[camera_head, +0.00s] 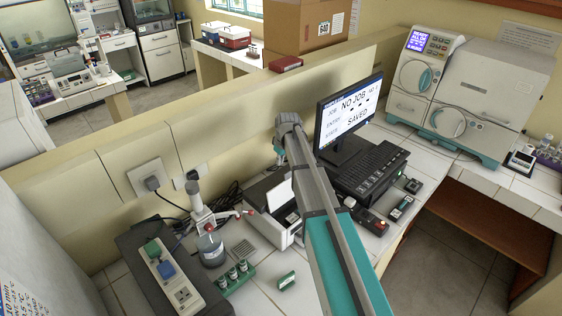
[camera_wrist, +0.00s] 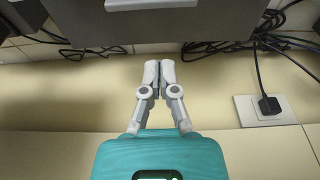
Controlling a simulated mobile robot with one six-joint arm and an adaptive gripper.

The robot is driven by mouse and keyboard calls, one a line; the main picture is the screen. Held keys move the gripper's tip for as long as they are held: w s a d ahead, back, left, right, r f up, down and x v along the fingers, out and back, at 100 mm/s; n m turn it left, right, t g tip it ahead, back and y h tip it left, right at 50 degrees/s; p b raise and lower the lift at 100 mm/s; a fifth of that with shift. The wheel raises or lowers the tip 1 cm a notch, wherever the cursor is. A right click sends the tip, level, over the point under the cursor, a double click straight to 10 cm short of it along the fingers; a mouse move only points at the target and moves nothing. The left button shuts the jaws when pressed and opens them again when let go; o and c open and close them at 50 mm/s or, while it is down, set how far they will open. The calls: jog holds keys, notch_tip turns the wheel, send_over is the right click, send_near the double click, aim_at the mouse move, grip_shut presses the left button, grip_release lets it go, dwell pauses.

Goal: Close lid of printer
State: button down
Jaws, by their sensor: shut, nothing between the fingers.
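The printer (camera_head: 284,236) is a white, boxy device on the tiled worktop, left of the monitor. Its dark grey upper part (camera_head: 262,187) appears raised at the back, but my arm covers its right side, so the lid's exact angle is unclear. My gripper is mostly hidden behind my arm's end in the head view. In the wrist view my gripper (camera_wrist: 159,70) has its grey fingers together with nothing between them. The fingertips are in front of the cream wall, below a dark grey panel (camera_wrist: 210,22) at the top, which may be part of the printer.
A monitor (camera_head: 347,112) and black keyboard (camera_head: 368,170) stand right of my arm. A power strip (camera_head: 172,275), a flask (camera_head: 211,249) and small green-based vials (camera_head: 233,275) lie left of the printer. Cables (camera_wrist: 285,40) and a wall socket (camera_wrist: 265,110) show in the wrist view.

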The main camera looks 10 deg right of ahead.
notch_tip(320, 180, down, 2)
jog(key=shift+w+a+f+b, duration=0.15)
jog(key=shift+f+b, duration=0.1)
jog(key=shift+b, duration=0.7)
jog(key=shift+f, duration=0.15)
jog(key=shift+s+d+r, duration=0.2)
jog(key=shift+s+d, duration=0.15)
jog(key=shift+s, duration=0.2)
jog(key=shift+s+d+r, duration=0.15)
jog(key=shift+s+d, duration=0.15)
jog(key=shift+s, duration=0.25)
jog(key=shift+s+d+r+p, duration=0.1)
jog(key=shift+s+d+p, duration=0.25)
jog(key=shift+s+d, duration=0.15)
jog(key=shift+s, duration=0.2)
jog(key=shift+s+d+t, duration=0.1)
jog(key=shift+t, duration=0.2)
